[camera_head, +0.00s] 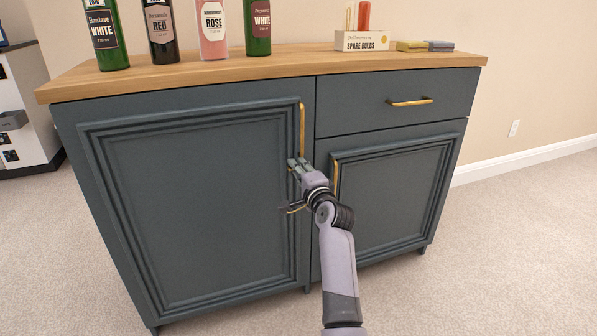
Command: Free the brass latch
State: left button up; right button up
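A dark blue-grey cabinet (204,205) stands in front of me, with its doors and drawer closed. My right gripper (297,163) is at the edge of the large left door, just below that door's upright brass handle (302,130). The view does not show whether its fingers are open or shut. Small brass-coloured parts (294,209) show beside and below the gripper; they may belong to the brass latch, but the gripper and wrist hide much of this area. I cannot tell how the latch is set. My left gripper is out of view.
The right door has an upright brass handle (336,180) close to my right wrist. The drawer above has a horizontal handle (411,102). Several bottles (212,30), a spare bulbs box (361,41) and two small blocks stand on the wooden top (300,62).

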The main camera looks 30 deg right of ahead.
jog(key=shift+c, duration=0.2)
grip_shut()
